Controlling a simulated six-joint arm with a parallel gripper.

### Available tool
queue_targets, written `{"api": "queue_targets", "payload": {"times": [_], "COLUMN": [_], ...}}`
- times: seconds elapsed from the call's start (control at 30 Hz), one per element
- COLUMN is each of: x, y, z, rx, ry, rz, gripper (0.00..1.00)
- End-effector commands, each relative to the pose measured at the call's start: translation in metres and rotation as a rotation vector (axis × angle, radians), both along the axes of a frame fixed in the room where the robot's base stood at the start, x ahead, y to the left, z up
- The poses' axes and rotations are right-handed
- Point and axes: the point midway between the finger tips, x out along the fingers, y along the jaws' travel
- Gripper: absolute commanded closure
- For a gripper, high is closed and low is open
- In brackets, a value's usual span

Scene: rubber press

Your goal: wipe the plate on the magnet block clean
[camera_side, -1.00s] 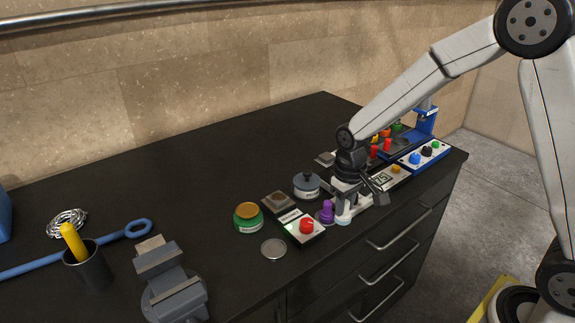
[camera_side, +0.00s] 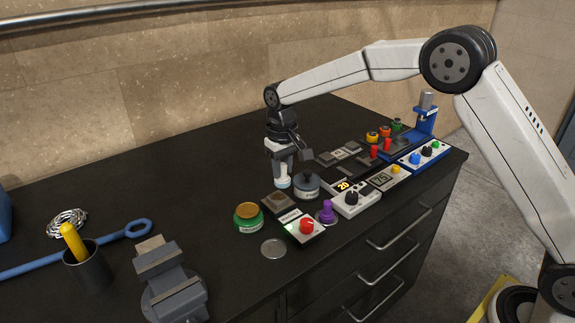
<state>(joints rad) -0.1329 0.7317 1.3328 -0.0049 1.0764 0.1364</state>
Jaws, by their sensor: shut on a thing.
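My gripper (camera_side: 282,168) is shut on a small white piece with a pale blue bottom (camera_side: 284,182). It holds this piece upright, just behind a small square grey block (camera_side: 278,201) with a brownish top face. That block looks like the magnet block with its plate, but the plate is too small to tell apart clearly. A box with a red knob and a lit green light (camera_side: 303,226) stands in front of the block. I cannot tell whether the held piece touches anything below.
A grey-blue lidded tin (camera_side: 307,187) stands close to the right of my gripper. A green and yellow jar (camera_side: 248,219) is at left, a silver disc (camera_side: 273,248) in front. A purple-knobbed piece (camera_side: 327,212) and control boxes (camera_side: 354,199) lie right. The back of the bench is clear.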

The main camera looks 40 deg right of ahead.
Motion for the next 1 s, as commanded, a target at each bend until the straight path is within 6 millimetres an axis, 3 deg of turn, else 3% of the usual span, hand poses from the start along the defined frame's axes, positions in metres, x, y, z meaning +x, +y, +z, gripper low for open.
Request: {"api": "queue_targets", "payload": {"times": [0.23,0.6,1.0], "x": [0.021,0.027,0.026], "y": [0.018,0.025,0.024], "z": [0.012,0.017,-0.008], "rx": [0.000,0.000,0.000], "ry": [-0.001,0.000,0.003], "rz": [0.001,0.000,0.000], "gripper": [1.00,1.00,1.00]}}
